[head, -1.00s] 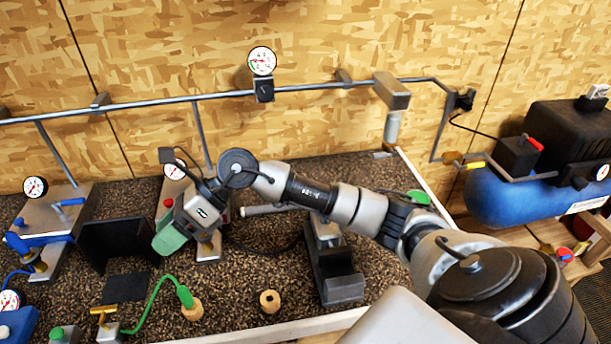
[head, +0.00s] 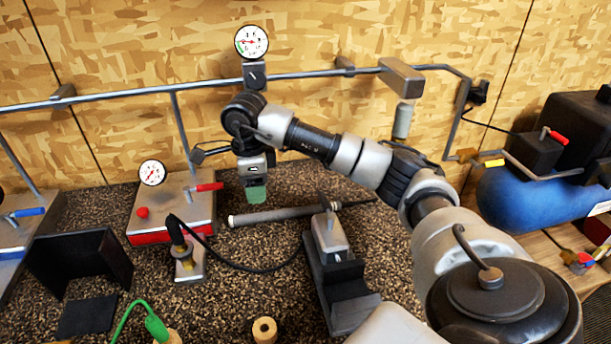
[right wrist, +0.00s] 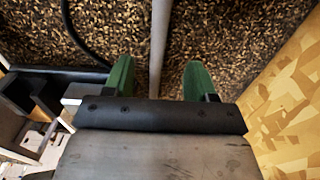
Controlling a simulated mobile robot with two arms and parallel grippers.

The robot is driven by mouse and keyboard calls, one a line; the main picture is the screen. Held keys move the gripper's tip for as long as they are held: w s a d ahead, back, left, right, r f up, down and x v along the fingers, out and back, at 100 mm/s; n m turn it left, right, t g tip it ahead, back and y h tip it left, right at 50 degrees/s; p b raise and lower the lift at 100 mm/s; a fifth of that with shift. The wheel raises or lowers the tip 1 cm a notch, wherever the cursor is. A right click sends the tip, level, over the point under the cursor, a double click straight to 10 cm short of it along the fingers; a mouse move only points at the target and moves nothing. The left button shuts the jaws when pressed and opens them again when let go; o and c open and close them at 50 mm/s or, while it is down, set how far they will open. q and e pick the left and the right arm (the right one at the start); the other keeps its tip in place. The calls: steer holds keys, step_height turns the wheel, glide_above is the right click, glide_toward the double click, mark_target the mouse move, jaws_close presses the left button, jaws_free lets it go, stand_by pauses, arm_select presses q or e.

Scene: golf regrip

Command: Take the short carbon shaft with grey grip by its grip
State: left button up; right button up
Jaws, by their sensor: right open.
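The short shaft with grey grip (head: 285,214) lies on the speckled bench top, its grip to the left and thin dark shaft to the right, running to the back cradle. My right gripper (head: 257,196) points down with green fingers just above the left part of the grip. In the right wrist view my open gripper (right wrist: 159,75) has one finger on each side of the grey rod (right wrist: 160,40), apart from both, with its lower part hidden by the gripper body. My left gripper is not in view.
A black-and-grey stand (head: 335,270) stands right of the grip. A gauge box with red lever (head: 175,205) stands left. A black cable (head: 250,268) curves in front. A wooden ring (head: 264,331) lies near the front. The rail (head: 310,74) runs behind.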

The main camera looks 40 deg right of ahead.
mark_target(260, 213)
step_height(260, 213, down, 3)
steer(key=shift+f, duration=0.2)
steer(key=f+p, duration=0.1)
steer(key=f, duration=0.3)
steer(key=shift+s+d+f+p, duration=0.15)
steer(key=shift+s+f+p, duration=0.05)
steer(key=shift+f+p, duration=0.2)
steer(key=shift+f, duration=0.3)
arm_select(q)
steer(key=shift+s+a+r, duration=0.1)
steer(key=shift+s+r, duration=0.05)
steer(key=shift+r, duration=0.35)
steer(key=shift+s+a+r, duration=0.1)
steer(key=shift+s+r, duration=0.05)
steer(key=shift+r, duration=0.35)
arm_select(e)
jaws_close()
